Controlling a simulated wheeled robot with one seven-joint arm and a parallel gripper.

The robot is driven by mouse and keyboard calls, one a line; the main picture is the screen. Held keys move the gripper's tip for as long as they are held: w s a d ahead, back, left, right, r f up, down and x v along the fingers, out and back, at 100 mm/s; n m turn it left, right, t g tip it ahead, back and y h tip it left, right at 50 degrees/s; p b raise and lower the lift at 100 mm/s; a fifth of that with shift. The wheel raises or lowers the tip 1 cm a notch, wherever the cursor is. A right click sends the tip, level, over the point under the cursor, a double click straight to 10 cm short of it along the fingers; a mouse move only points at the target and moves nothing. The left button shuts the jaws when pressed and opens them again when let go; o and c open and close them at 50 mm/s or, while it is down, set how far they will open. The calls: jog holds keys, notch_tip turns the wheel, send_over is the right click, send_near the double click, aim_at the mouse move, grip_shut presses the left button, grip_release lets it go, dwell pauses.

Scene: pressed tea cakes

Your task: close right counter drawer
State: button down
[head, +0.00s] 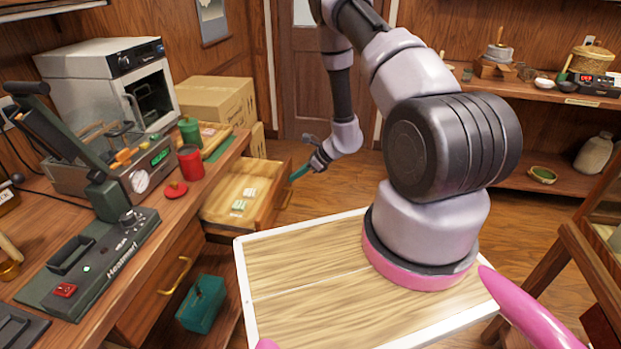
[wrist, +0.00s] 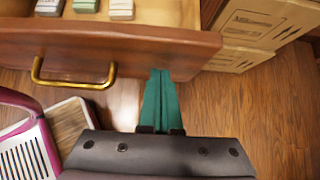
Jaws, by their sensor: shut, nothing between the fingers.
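The right counter drawer (head: 232,191) stands pulled out from the counter, with a few small packets lying in it. In the wrist view its wooden front (wrist: 150,45) runs across the upper part, with a brass handle (wrist: 72,84) on its face. My gripper (head: 297,174) is at the outer side of the drawer front, near its far end. In the wrist view the green fingers (wrist: 160,75) are together and empty, with their tips at the front's lower edge, right of the handle. I cannot tell whether they touch the wood.
Cardboard boxes (head: 218,100) stand beyond the drawer. The counter (head: 190,205) carries a press, an oven, a red can (head: 190,162) and a green canister. A closed drawer with a brass handle (head: 175,276) and a teal bin (head: 201,303) are nearer. Wooden floor is clear around my arm.

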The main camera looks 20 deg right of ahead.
send_over(247, 181)
jog(key=d, duration=0.1)
jog(key=shift+s+d, duration=0.2)
jog(key=shift+s, duration=0.15)
jog(key=shift+w+a, duration=0.3)
jog(key=shift+a, duration=0.3)
jog(key=shift+a+r, duration=0.15)
jog(key=shift+a, duration=0.05)
jog(key=shift+d, duration=0.1)
